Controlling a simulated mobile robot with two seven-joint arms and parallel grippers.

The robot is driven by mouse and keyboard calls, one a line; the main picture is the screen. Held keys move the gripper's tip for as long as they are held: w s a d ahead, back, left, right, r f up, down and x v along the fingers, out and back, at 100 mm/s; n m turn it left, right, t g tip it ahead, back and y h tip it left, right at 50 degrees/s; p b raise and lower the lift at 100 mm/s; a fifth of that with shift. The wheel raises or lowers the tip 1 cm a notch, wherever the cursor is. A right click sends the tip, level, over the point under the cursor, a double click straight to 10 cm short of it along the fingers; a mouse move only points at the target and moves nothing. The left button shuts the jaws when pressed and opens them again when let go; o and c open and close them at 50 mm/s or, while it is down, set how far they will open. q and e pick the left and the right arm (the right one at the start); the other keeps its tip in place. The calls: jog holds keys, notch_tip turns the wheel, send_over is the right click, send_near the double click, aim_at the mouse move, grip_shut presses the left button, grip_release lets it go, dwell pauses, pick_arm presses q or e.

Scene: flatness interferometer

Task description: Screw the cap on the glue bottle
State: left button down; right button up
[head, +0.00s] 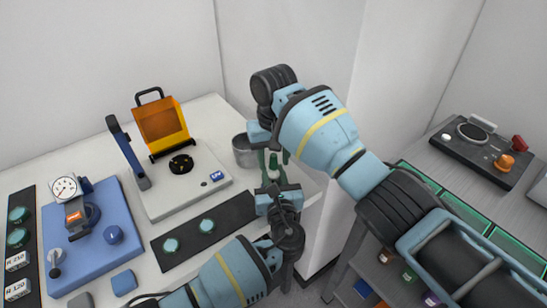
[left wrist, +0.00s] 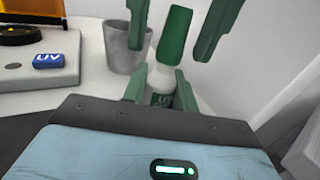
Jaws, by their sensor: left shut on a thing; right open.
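The glue bottle (left wrist: 163,77) is pale, and my left gripper (left wrist: 160,88) is shut on its body. A tall green cap (left wrist: 175,36) sits at the bottle's top, tilting slightly right in the left wrist view; whether it is threaded on cannot be told. My right gripper (left wrist: 180,32) is open, one finger on each side of the cap with gaps between. In the head view, my right gripper (head: 272,156) is just above my left gripper (head: 272,182), with the bottle (head: 271,171) mostly hidden between them.
A grey metal cup (head: 243,151) stands behind the grippers, near the table's corner. A UV unit with a raised orange lid (head: 162,125) and a dark strip with round pieces (head: 226,222) are to the left. A blue plate with a dial gauge (head: 65,188) is farther left.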

aim_at(275, 180)
notch_tip(275, 180, up, 12)
jog(key=shift+f, duration=0.15)
dwell(0.3)
pick_arm(q)
jog(key=c, duration=1)
grip_release()
jog(key=s, duration=0.4)
jog(key=s+d, duration=0.1)
jog(key=s, duration=0.1)
jog(key=shift+s, duration=0.1)
jog(key=shift+s+d, duration=0.1)
jog(key=shift+s, duration=0.65)
pick_arm(e)
jog(key=shift+r, duration=0.8)
pick_arm(q)
jog(key=shift+f, duration=0.1)
pick_arm(e)
jog(key=shift+s+f, duration=0.1)
